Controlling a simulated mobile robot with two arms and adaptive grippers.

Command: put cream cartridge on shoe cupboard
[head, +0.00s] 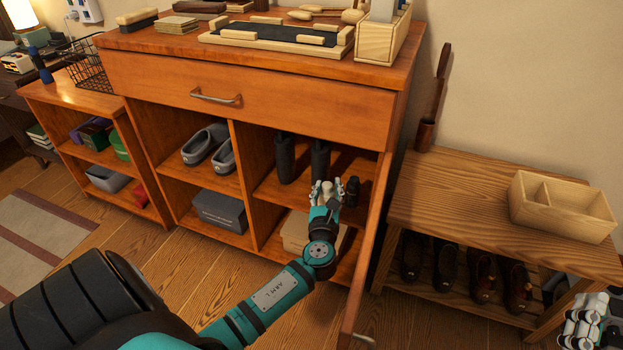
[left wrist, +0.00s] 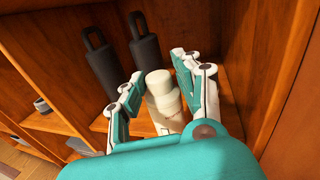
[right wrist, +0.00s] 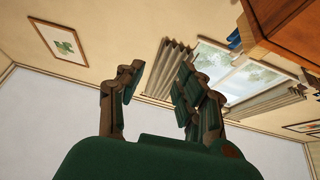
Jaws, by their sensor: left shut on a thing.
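The cream cartridge (left wrist: 160,92), a pale stepped cylinder, is between the fingers of my left gripper (left wrist: 157,92), which is shut on it. In the head view my left gripper (head: 326,192) is at the front of the upper right compartment of the orange wooden shoe cupboard (head: 285,92). Whether the cartridge touches the shelf is hard to tell. Two tall dark boot-shaped objects (head: 285,158) stand behind it, and a small dark bottle (head: 351,190) stands just right. My right gripper (right wrist: 155,88) is open and empty; it also shows at the lower right of the head view (head: 588,322).
The cupboard door stands open at the right. Grey clogs (head: 205,145) and a dark grey box (head: 220,211) fill the left compartments. A tan box (head: 297,232) lies below my left gripper. A bench with a wooden tray (head: 563,208) and shoes stands right.

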